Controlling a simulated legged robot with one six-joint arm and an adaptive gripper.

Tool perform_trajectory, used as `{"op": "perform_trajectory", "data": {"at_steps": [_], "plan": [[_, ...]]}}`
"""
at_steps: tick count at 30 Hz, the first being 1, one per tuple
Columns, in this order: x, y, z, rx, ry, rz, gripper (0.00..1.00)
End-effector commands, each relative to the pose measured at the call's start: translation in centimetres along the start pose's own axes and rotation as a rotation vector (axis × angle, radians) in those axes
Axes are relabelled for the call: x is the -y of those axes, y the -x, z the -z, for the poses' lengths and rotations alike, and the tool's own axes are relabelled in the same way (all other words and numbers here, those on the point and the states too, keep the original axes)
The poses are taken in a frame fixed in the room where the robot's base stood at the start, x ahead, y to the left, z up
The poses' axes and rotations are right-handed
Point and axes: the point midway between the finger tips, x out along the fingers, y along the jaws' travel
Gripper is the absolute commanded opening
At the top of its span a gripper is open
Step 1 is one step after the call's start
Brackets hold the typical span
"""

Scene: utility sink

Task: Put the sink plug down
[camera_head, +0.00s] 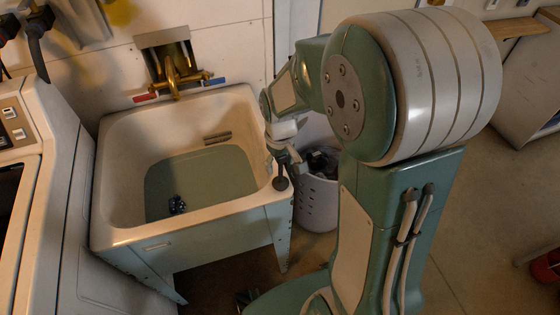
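The sink plug (281,183) is a small dark disc with a short upright stem, at the front right corner of the sink's rim. My gripper (283,162) is just above it, reaching down past the sink's right side. The fingers are small here and partly overlap the stem, so I cannot tell whether they hold it. The utility sink (180,222) is cream inside with a green front. Its basin has a greenish bottom, perhaps water, and a dark drain (177,204) near the front.
A brass faucet (178,75) is on the wall behind the sink. A white perforated basket (317,205) with dark contents stands right of the sink, close to my arm. A white appliance (55,190) stands close on the left.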

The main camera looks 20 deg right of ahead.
Motion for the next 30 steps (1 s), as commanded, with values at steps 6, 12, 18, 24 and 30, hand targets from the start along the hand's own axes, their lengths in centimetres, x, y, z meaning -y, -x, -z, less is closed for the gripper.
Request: {"op": "perform_trajectory", "data": {"at_steps": [6, 12, 18, 24, 30], "plan": [[0.0, 0.0, 0.0, 0.000, 0.000, 0.000, 0.74], [0.0, 1.5, 0.1, -0.004, 0.000, -0.001, 0.74], [0.0, 5.6, 0.1, -0.006, 0.000, -0.001, 0.74], [0.0, 9.8, 0.1, -0.005, 0.000, -0.001, 0.74], [0.0, 12.5, 0.0, -0.002, 0.000, -0.001, 0.74]]}}
